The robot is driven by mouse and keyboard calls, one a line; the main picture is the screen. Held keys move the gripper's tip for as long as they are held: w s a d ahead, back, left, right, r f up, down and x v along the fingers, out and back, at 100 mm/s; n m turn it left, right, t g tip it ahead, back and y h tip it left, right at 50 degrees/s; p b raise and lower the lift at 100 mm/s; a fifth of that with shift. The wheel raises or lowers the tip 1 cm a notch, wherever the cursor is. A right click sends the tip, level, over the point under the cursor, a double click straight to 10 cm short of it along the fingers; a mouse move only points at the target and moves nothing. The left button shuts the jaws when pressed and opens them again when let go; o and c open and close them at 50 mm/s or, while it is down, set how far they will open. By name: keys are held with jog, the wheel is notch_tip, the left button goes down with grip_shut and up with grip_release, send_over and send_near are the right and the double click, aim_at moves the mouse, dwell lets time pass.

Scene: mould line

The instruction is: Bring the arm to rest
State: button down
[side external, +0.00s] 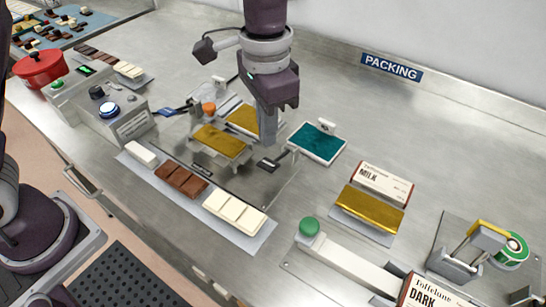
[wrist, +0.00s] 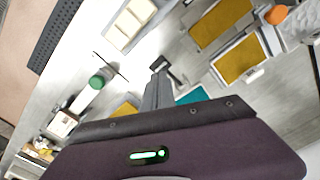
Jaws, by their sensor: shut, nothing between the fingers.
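My gripper (side external: 267,138) hangs from my arm above the steel bench, near the middle of the side view. Its fingers are together with nothing between them. In the wrist view the closed fingers (wrist: 157,92) reach up from the dark gripper body. They are above the bench beside two gold plates (side external: 220,141) and a teal plate (side external: 317,143). Whether the fingertips touch anything below is hard to tell, but they appear clear of it. No object is held.
A tray holds chocolate bars, including a brown one (side external: 183,181) and a cream one (side external: 234,212). A gold bar (side external: 370,208) lies by the MILK box (side external: 384,182). A green-knobbed lever (side external: 310,227) and tape dispenser (side external: 470,250) stand at right. Bench below the PACKING sign (side external: 391,67) is clear.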

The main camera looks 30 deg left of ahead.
jog(key=s+a+r+n+t, duration=0.3)
jog(key=s+a+r, duration=0.6)
jog(key=a+r, duration=0.25)
jog(key=s+a+f+n+t, duration=0.2)
jog(key=s+a, duration=0.3)
jog(key=s, duration=0.6)
jog(key=shift+a+n+t, duration=0.2)
jog(key=shift+n+t, duration=0.1)
jog(key=shift+n, duration=0.2)
